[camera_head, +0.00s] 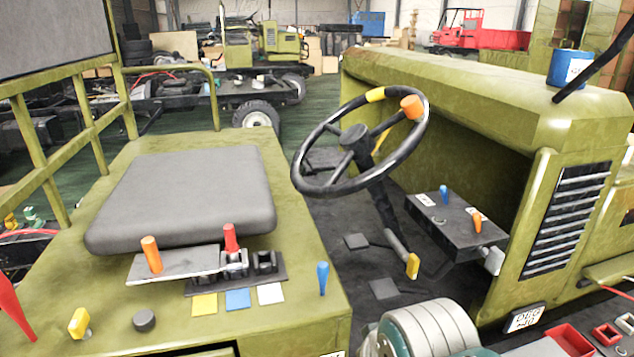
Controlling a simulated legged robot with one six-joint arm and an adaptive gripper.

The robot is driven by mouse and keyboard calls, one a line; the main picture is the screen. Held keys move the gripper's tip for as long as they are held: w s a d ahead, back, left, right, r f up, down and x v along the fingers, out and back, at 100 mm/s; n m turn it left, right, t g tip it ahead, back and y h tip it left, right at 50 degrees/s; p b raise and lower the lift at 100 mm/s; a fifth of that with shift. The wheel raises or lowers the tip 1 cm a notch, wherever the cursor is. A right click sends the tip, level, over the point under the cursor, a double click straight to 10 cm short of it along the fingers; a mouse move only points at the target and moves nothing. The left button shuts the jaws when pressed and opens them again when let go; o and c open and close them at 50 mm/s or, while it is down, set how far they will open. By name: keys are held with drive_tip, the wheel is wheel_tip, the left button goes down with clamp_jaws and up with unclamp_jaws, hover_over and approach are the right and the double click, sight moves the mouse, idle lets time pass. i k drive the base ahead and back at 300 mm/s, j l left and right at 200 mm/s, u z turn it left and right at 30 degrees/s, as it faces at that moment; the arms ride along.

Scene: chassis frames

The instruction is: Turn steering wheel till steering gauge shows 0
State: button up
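The black steering wheel (303,158) stands tilted on its column in the middle of the view. It has a yellow band (375,95) at its top and an orange knob (412,107) at its upper right rim. No steering gauge can be made out with a readable value. A dark control box (455,232) beside the column carries a blue lever (444,194), an orange lever (477,221) and small labels too small to read. My gripper's fingertips do not show. A rounded grey and teal part at the bottom edge looks like my arm. Nothing is seen touching the wheel.
A grey seat (185,195) is left of the wheel, with orange and red levers (231,238) in front. A yellow-handled lever (412,266) stands below the wheel. The green hood (480,85) rises behind and right, bearing a blue can (568,68).

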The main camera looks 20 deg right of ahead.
sight(358, 141)
drive_tip(key=k+l+z, duration=0.1)
drive_tip(key=l, duration=0.25)
drive_tip(key=k+l+z, duration=0.1)
drive_tip(key=l, duration=0.25)
drive_tip(key=k+l+z, duration=0.1)
drive_tip(key=l, duration=0.3)
drive_tip(key=k+l+z, duration=0.1)
drive_tip(key=l, duration=0.25)
drive_tip(key=k+l+z, duration=0.1)
drive_tip(key=l, duration=0.3)
drive_tip(key=k, duration=0.1)
